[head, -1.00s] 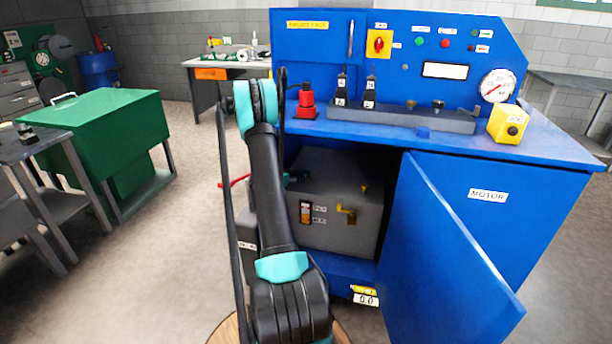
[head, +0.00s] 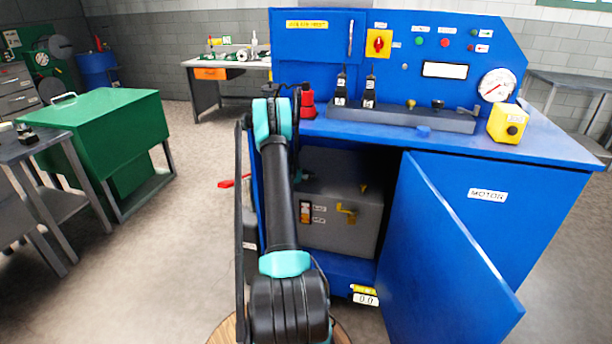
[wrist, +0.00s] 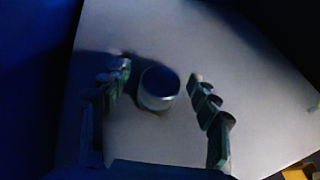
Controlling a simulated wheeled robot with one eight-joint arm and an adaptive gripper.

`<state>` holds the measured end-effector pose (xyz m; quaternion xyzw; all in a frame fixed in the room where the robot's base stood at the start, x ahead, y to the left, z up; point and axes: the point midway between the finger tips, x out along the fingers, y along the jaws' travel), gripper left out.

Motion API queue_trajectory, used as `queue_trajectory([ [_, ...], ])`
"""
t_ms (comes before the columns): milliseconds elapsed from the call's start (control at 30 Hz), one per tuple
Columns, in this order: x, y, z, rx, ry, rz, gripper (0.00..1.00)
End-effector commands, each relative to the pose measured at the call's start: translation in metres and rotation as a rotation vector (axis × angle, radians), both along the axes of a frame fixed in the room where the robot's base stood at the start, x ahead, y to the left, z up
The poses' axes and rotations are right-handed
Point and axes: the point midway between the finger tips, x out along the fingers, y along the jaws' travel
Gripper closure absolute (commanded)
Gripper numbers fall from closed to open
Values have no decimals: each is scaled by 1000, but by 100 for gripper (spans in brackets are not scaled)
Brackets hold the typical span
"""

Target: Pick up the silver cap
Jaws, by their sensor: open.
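The silver cap (wrist: 158,88) shows in the wrist view as a short round cylinder standing on a pale grey surface (wrist: 185,35). My gripper (wrist: 158,76) is open in the wrist view, with one finger on each side of the cap. In the head view the cap cannot be made out and my fingers are hidden behind my arm and the bench.
The blue bench (head: 560,150) has an open cabinet with a grey tank (head: 345,225) inside. Its blue door (head: 440,260) stands open on the right. A red pump (head: 307,105) stands on the bench top.

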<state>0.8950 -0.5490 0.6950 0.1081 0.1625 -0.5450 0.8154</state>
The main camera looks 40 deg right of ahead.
Motion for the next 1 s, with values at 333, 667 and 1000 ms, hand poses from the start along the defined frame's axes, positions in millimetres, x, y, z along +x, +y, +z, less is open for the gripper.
queue_trajectory([
  [333,0,0,0,0,0,0,62],
  [667,0,1,0,0,-1,0,76],
  [1000,0,1,23,1,-1,1,76],
])
